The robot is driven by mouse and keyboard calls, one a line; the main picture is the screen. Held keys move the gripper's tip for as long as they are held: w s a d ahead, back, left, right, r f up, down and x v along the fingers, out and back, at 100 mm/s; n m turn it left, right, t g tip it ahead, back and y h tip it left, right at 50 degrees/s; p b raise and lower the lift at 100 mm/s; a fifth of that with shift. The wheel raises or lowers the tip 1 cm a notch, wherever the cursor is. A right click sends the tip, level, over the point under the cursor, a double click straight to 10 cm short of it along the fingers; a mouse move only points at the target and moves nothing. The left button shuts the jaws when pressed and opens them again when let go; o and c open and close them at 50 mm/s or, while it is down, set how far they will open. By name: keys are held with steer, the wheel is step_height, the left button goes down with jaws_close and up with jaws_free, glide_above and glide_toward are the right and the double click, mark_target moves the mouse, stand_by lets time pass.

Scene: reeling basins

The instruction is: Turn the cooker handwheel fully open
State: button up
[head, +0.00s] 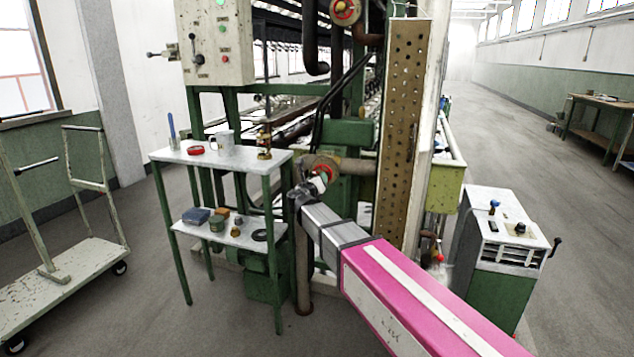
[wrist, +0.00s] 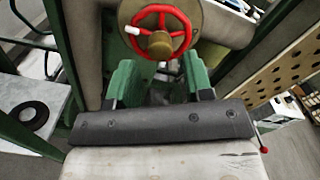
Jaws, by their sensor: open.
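The red handwheel (wrist: 183,20) is in the upper middle of the wrist view, with a brass-coloured hub and a white knob on its left rim. It sits on a thick pale pipe fitting. In the head view the handwheel (head: 328,167) is partly hidden behind the end of my arm. My gripper (wrist: 160,72) is open, its two green fingers spread below the wheel in the wrist view, with nothing seen between them. In the head view my gripper (head: 308,187) is close to the wheel. I cannot tell whether it touches.
A second red handwheel (head: 345,9) is higher up. A small two-shelf table (head: 178,155) with a mug and small items stands left, a control box (head: 214,70) above it. A perforated panel (head: 400,135) is right of the wheel. A green cabinet (head: 497,275) stands on the right floor.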

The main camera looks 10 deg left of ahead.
steer(key=shift+w+d+m, duration=0.1)
steer(key=shift+w+m, duration=0.65)
steer(key=shift+m, duration=0.7)
steer(key=shift+w+m, duration=0.75)
steer(key=shift+m, duration=0.7)
steer(key=c, duration=0.8)
steer(key=n, duration=1.7)
steer(key=o, duration=0.8)
